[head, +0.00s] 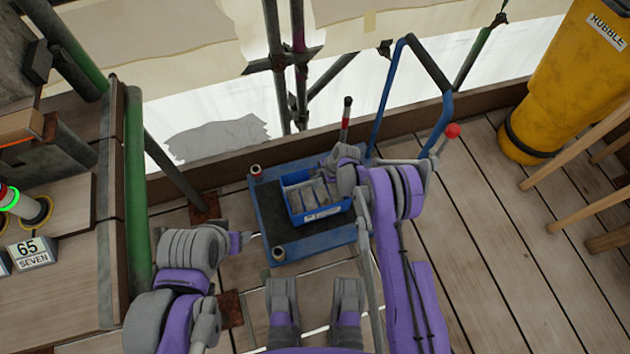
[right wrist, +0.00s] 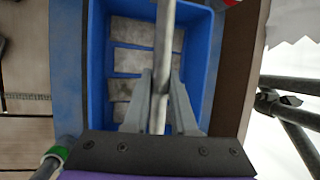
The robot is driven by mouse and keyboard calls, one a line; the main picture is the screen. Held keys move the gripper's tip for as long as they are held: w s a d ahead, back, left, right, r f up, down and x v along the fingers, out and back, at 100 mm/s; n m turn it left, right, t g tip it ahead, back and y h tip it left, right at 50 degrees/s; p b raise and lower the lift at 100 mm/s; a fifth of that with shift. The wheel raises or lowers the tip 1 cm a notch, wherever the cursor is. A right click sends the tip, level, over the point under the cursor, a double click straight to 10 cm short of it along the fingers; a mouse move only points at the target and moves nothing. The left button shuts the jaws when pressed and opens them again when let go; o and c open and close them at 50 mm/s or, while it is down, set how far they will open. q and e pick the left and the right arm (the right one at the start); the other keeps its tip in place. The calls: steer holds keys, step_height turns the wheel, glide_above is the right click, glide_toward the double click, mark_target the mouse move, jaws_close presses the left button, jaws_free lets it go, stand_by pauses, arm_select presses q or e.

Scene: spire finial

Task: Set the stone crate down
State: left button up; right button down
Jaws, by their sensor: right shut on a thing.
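The stone crate (head: 321,214) is a blue open box with grey stone blocks inside and a white label on its near side. In the head view it is over the dark top of a low blue trolley (head: 305,247); I cannot tell whether it touches. My right gripper (head: 329,178) is over the crate, partly hiding its right side. In the right wrist view, the right gripper (right wrist: 161,88) is shut on the grey bar handle that crosses above the blocks in the crate (right wrist: 205,75). My left gripper (head: 244,240) is left of the trolley, apart from the crate; its jaws are unclear.
The trolley's blue push handle (head: 447,80) rises behind right. A red-knobbed lever (head: 452,130) stands near my right arm. A yellow rubble chute (head: 560,90) and wooden legs are at right. Green scaffold poles (head: 136,190) and a bench are at left. The right-hand plank floor (head: 480,240) is clear.

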steer(key=shift+f+b, duration=0.35)
stand_by(0.4)
steer(key=c, duration=0.7)
jaws_free()
steer(key=shift+o, duration=0.2)
steer(key=p+v, duration=0.1)
steer(key=v, duration=1)
steer(key=shift+p, duration=0.35)
